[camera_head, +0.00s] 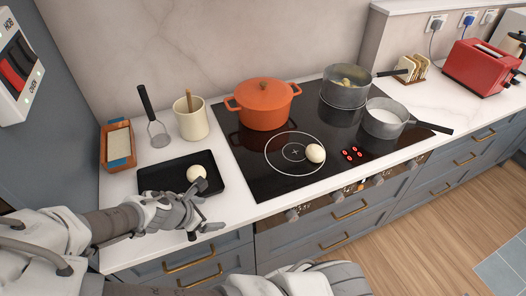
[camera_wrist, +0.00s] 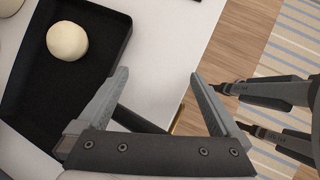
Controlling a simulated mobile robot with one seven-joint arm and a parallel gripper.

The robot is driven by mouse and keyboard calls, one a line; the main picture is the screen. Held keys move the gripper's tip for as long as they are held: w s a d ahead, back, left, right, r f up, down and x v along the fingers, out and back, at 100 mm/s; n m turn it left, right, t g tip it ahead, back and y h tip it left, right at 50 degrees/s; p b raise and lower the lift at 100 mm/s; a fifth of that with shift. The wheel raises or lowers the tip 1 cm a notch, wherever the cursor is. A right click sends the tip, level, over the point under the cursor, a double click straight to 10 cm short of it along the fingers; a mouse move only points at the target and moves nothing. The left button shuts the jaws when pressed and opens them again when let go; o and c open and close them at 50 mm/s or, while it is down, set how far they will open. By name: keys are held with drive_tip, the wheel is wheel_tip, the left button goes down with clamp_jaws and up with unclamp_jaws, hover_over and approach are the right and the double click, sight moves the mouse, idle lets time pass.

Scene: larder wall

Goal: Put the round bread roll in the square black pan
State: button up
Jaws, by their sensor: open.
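The square black pan (camera_head: 160,181) lies on the white counter left of the hob, and fills the left of the wrist view (camera_wrist: 52,88). A pale round roll (camera_head: 196,173) rests inside it, and it also shows in the wrist view (camera_wrist: 67,41). A second pale round roll-like thing (camera_head: 315,154) lies on the hob's glass, near the ring marking. My gripper (camera_wrist: 158,76) is open with nothing between its fingers. It is over the pan's front right side and the counter edge, apart from the roll. My arm hides part of the pan's front.
An orange lidded pot (camera_head: 264,106), a grey pot (camera_head: 344,91) and a saucepan (camera_head: 384,121) stand on the black hob (camera_head: 262,181). The hob's front left is clear.

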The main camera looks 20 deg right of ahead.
drive_tip(key=s+d+r+m+y, duration=0.2)
drive_tip(key=s+d+r+m, duration=0.1)
drive_tip(key=r+m, duration=0.4)
drive_tip(key=s+d+r+m+t+y, duration=0.1)
drive_tip(key=s+d+r+m, duration=0.3)
drive_tip(key=r, duration=0.9)
drive_tip(key=s+d+r+m+y, duration=0.2)
drive_tip(key=s+r+m, duration=0.3)
drive_tip(key=r+m, duration=0.5)
drive_tip(key=shift+s+d+r+t+y, duration=0.2)
drive_tip(key=shift+d+r+t+y, duration=0.15)
drive_tip(key=shift+d, duration=0.5)
